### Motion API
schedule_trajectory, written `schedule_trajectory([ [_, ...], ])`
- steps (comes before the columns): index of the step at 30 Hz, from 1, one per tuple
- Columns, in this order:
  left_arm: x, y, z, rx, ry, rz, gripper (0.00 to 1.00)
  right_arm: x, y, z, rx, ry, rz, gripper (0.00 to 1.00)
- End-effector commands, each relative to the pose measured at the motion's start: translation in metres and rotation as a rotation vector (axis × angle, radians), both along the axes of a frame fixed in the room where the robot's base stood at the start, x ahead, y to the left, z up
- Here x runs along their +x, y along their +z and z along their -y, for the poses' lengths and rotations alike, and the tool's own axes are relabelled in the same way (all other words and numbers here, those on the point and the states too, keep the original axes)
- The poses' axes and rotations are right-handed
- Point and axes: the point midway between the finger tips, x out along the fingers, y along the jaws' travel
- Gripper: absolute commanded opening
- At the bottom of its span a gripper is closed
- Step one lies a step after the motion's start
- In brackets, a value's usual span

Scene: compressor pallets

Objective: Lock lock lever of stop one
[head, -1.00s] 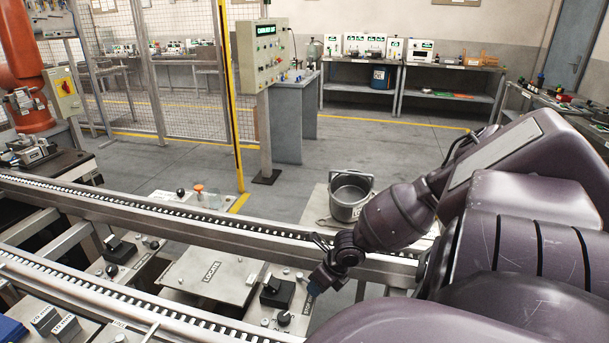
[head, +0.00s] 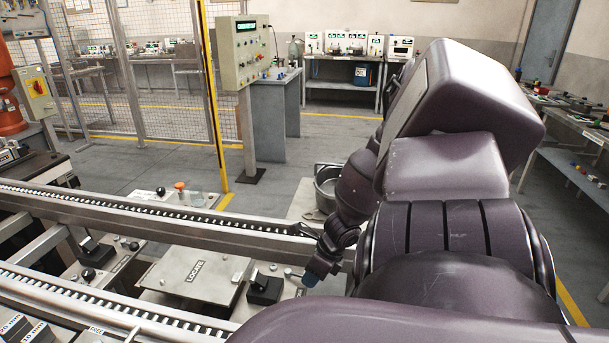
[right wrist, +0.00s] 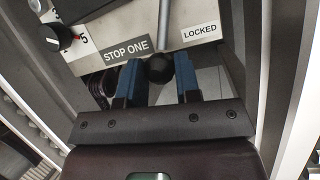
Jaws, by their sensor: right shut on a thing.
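In the right wrist view, the lock lever of stop one is a thin metal rod with a round black knob (right wrist: 158,69). It runs down over a grey panel bearing a STOP ONE label (right wrist: 127,50) and a LOCKED label (right wrist: 199,32). The knob lies between the blue fingers of my right gripper (right wrist: 158,78), which is shut on it. The lever stands between the two labels. My left gripper is out of view.
A black dial knob (right wrist: 59,38) sits on the panel left of the label. In the head view, conveyor rails (head: 150,211) cross in front, with a LOCATE plate (head: 195,275) between them. A grey bucket (head: 327,186) stands behind my right arm.

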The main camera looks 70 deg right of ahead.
Motion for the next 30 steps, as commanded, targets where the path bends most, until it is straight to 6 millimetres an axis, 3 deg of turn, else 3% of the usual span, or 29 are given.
schedule_trajectory([
  [16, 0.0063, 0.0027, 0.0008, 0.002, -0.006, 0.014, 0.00, -0.0040, -0.0013, 0.0013, -0.001, 0.007, -0.004, 0.00],
  [17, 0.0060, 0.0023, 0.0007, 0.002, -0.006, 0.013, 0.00, -0.0040, -0.0013, 0.0013, -0.001, 0.007, -0.004, 0.34],
  [18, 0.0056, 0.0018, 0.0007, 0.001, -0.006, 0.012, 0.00, -0.0040, -0.0013, 0.0014, -0.001, 0.007, -0.004, 0.40],
  [30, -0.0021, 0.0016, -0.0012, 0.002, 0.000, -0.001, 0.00, -0.0045, 0.0066, 0.0024, -0.001, 0.007, 0.002, 0.41],
])
